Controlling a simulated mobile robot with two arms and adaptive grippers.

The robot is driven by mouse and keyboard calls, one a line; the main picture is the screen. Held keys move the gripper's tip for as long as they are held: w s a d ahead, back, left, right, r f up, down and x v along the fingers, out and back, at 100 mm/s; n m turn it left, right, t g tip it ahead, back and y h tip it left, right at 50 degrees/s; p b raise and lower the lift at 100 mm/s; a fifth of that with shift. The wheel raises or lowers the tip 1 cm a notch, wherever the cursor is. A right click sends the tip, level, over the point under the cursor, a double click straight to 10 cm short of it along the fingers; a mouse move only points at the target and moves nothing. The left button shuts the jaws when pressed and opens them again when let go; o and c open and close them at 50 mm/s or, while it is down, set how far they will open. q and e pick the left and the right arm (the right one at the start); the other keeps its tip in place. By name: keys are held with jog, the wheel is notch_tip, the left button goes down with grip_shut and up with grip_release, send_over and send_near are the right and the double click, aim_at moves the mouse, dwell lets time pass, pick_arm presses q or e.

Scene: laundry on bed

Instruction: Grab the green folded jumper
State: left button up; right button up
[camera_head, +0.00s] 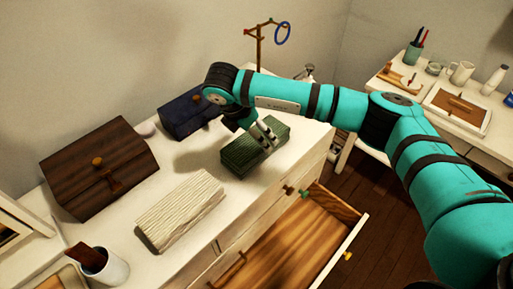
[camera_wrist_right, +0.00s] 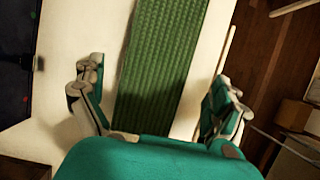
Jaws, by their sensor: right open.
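The green folded jumper (camera_head: 240,154) lies on the white dresser top, to the right of a cream folded knit (camera_head: 180,209). My right gripper (camera_head: 266,133) is above the jumper, pointing down, with its fingers apart. In the right wrist view the ribbed green jumper (camera_wrist_right: 164,55) runs up between the two open fingers (camera_wrist_right: 157,95). Neither finger is seen to grip it. Whether the fingertips touch it cannot be told. My left gripper is not in view.
A dark wooden box (camera_head: 95,165) and a dark blue box (camera_head: 187,112) stand along the wall. A hook stand (camera_head: 259,45) is at the back. An open, empty-looking drawer (camera_head: 295,245) juts out below. A white cup (camera_head: 104,268) is at the near left.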

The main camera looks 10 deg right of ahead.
pick_arm(q)
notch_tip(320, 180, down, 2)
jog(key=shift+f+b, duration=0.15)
jog(key=shift+b, duration=0.9)
pick_arm(e)
jog(key=x, duration=0.6)
jog(key=shift+a, duration=0.3)
jog(key=shift+c, duration=0.7)
jog(key=shift+r, duration=0.1)
jog(key=c, duration=1.1)
